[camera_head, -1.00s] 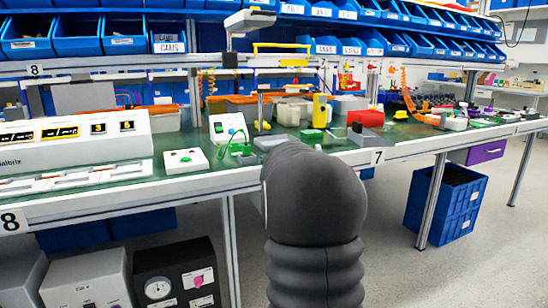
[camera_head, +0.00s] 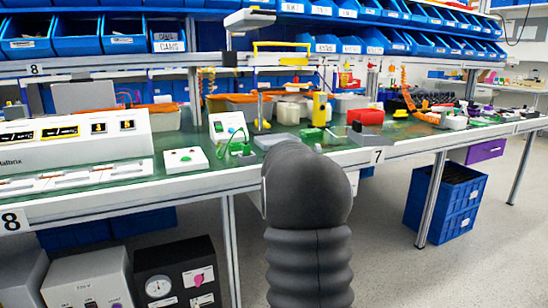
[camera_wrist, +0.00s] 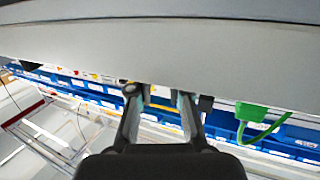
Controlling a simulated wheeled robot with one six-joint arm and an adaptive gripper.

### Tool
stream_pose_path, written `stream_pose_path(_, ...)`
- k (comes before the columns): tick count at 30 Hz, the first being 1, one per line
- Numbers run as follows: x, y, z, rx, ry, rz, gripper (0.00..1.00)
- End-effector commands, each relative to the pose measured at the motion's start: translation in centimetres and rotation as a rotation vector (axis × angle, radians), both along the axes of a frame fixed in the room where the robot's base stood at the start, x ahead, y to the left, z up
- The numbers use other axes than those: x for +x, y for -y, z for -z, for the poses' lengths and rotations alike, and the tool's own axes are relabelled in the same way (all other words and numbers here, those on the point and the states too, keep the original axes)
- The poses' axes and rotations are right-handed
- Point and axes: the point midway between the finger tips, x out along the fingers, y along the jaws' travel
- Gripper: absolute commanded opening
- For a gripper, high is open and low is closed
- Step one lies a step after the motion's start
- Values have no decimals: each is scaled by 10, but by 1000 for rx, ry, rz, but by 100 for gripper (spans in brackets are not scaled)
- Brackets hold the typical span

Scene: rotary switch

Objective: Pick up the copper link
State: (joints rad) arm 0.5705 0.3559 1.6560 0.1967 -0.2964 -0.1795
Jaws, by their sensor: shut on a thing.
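My gripper (camera_wrist: 161,97) shows at the bottom of the wrist view, its two fingers pointing up the picture toward the edge of a broad grey surface (camera_wrist: 160,45). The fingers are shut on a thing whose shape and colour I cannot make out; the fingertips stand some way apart. I cannot pick out the copper link for certain in either view. In the head view my dark arm hides the gripper and whatever is at its tip. A low grey box (camera_head: 276,141) shows on the bench just beyond the arm.
A green plug with a green cord (camera_wrist: 252,115) hangs right of the fingers. On the green-topped bench (camera_head: 215,175) stand a white box with a green button (camera_head: 186,160), a yellow device (camera_head: 320,109) and a red box (camera_head: 366,117). Blue bins fill the shelves above.

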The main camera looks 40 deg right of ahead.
Motion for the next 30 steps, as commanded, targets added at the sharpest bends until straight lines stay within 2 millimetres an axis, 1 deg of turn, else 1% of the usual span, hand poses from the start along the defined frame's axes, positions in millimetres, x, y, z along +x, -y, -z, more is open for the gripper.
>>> stream_pose_path(7,0,0,-2,-1,1,0,0)
stream_pose_path(11,0,0,-9,-1,2,1,0)
stream_pose_path(14,0,0,-19,-1,2,0,0)
stream_pose_path(20,0,0,-45,-1,3,0,0)
stream_pose_path(22,-8,4,-44,-3,2,1,0)
stream_pose_path(26,-24,11,-53,-4,2,3,0)
stream_pose_path(30,-33,14,-61,-3,1,-1,0)
